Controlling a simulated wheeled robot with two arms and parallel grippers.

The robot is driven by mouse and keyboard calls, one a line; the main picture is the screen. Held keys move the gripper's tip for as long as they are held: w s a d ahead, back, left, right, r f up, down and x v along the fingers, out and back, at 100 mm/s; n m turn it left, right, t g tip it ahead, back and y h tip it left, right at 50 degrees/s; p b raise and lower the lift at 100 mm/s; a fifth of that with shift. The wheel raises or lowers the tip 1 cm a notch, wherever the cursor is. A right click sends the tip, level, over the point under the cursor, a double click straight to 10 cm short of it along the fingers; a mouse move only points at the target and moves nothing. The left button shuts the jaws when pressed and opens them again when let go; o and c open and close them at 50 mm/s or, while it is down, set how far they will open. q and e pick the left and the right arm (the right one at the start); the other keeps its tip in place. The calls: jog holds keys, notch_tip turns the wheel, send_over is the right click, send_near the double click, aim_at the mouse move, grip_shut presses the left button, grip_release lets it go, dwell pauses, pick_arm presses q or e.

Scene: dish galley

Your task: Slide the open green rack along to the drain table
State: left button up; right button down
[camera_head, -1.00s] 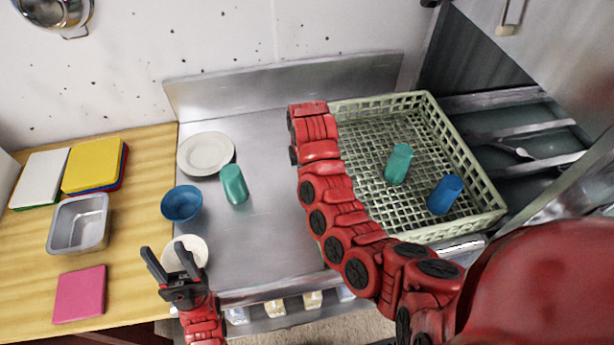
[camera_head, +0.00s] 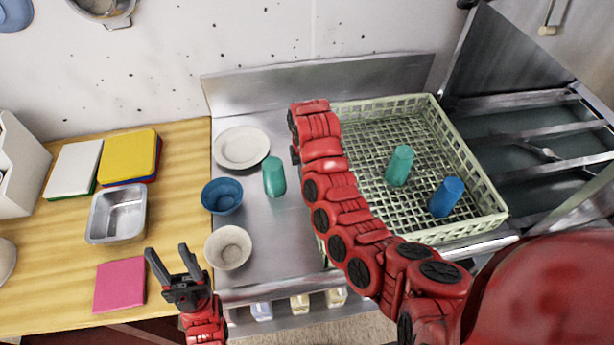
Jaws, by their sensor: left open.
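The open green rack (camera_head: 470,165) is a pale green lattice basket at the right part of the steel drain table (camera_head: 262,238). A teal cup (camera_head: 399,166) and a blue cup (camera_head: 446,197) stand inside it. My right arm crosses the rack's left side and hides most of that wall; its gripper is hidden, so I cannot see its hold on the rack. My left gripper (camera_head: 172,268) is open and empty, low at the left, in front of the table's left end and away from the rack.
On the drain table left of the rack are a white plate (camera_head: 242,147), a teal cup (camera_head: 274,177), a blue bowl (camera_head: 222,196) and a pale bowl (camera_head: 228,248). The cup is close to my right arm. A wooden counter (camera_head: 60,300) adjoins left; an open bay with rails (camera_head: 550,127) lies right.

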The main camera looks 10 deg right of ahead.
jog(key=shift+a, duration=0.2)
jog(key=c, duration=0.8)
grip_release()
notch_tip(320, 180, up, 6)
jog(key=p, duration=0.2)
jog(key=shift+d+f+p, duration=0.1)
jog(key=shift+p, duration=0.25)
notch_tip(320, 180, up, 12)
jog(key=p, duration=0.1)
jog(key=shift+f, duration=0.15)
